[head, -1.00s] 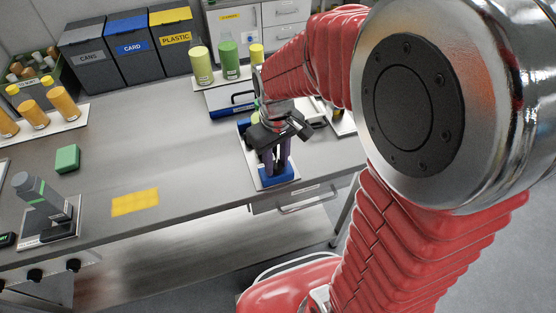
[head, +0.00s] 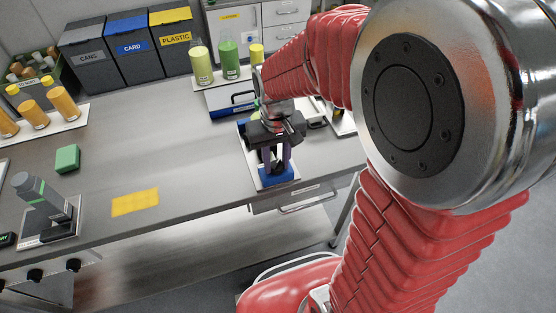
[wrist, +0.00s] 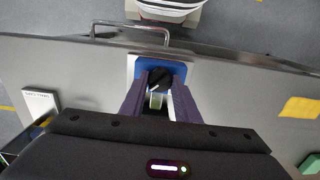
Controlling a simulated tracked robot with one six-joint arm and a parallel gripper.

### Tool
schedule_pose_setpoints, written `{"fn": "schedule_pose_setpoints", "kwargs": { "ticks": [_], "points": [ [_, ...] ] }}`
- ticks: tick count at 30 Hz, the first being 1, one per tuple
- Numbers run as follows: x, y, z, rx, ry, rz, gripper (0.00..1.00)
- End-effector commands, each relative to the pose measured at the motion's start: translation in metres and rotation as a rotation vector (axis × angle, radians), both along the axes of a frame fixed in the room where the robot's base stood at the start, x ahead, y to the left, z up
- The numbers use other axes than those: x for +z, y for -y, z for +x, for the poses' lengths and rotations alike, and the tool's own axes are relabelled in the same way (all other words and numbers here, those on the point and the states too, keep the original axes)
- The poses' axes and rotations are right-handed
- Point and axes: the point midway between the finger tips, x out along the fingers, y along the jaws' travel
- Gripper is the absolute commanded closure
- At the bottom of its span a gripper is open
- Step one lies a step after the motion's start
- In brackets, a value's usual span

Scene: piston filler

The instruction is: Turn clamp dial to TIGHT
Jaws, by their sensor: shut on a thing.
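The clamp dial (wrist: 160,77) is a dark round knob with a white pointer mark, seen between my fingers in the wrist view. It sits on a blue block (head: 276,176), which stands on a white plate (head: 262,185) near the bench's front edge. My gripper (head: 277,167) points down over the blue block, and its two purple fingers (wrist: 159,100) are shut on the dial from both sides. In the head view the fingers hide the dial. I cannot read any TIGHT label or the pointer's setting.
A yellow mat (head: 135,202), a green block (head: 67,159) and a grey upright device (head: 42,195) are on the bench to the left. Bottles on a white stand (head: 230,79) are behind my gripper. The bench middle is clear. A drawer handle (wrist: 130,30) juts out below the bench edge.

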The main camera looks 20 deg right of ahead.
Motion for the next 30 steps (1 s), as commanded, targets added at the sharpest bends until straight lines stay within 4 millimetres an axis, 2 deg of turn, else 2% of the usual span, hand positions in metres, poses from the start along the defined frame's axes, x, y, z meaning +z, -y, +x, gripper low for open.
{"fn": "schedule_pose_setpoints", "kwargs": {
  "ticks": [10, 11, 18, 30],
  "points": [
    [0.0017, -0.0008, 0.0031, -0.004, 0.009, 0.002, 0.94],
    [0.0017, -0.0008, 0.0031, -0.004, 0.009, 0.002, 0.71],
    [0.0009, -0.0002, 0.0016, -0.003, 0.005, 0.001, 0.54],
    [0.0031, 0.0002, 0.0009, -0.003, 0.003, 0.0, 0.53]
  ]
}}
